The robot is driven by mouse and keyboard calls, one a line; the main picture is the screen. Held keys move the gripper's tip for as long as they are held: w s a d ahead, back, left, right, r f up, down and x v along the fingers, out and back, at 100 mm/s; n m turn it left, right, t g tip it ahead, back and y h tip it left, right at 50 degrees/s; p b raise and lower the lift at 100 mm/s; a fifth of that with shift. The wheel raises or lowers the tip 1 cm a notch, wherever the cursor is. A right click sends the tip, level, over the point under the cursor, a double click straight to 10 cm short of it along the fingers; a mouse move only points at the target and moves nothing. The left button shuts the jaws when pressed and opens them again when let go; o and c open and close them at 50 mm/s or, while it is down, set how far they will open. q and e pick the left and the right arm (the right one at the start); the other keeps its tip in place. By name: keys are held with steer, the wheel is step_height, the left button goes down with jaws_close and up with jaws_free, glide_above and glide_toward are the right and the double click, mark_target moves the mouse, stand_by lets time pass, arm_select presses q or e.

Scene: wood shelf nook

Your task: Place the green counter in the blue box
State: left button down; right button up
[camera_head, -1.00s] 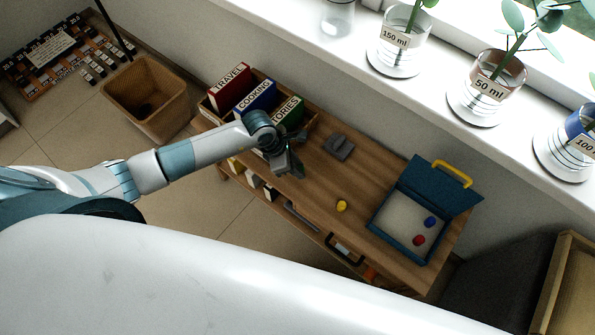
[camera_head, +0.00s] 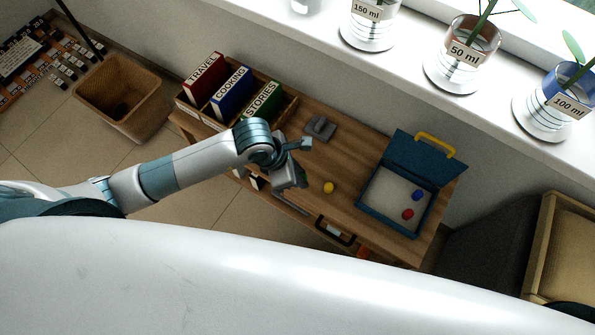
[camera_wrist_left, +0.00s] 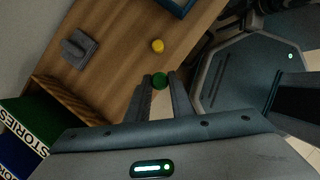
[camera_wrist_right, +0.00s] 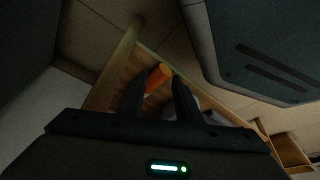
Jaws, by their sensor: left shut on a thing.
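My left gripper (camera_head: 302,177) is shut on the green counter (camera_wrist_left: 159,81), which shows between its fingertips in the left wrist view. It is over the front part of the wooden desk (camera_head: 350,165), left of the yellow counter (camera_head: 328,187). The blue box (camera_head: 387,224) stands at the desk's right end with its lid (camera_head: 420,160) up. A red counter (camera_head: 408,214) and a blue counter (camera_head: 417,195) lie inside it. A corner of the box shows in the left wrist view (camera_wrist_left: 180,7). My right gripper (camera_wrist_right: 159,82) is open and empty, low near an orange thing (camera_wrist_right: 158,76).
A book holder (camera_head: 280,118) with TRAVEL, COOKING and STORIES books stands at the desk's left end. A grey object (camera_head: 319,128) lies at the back. Labelled plant jars (camera_head: 462,52) line the sill. The desktop between the yellow counter and box is clear.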

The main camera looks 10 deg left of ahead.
steer(key=shift+w+a+r, duration=0.1)
steer(key=shift+w+a, duration=0.1)
steer(key=shift+a, duration=0.35)
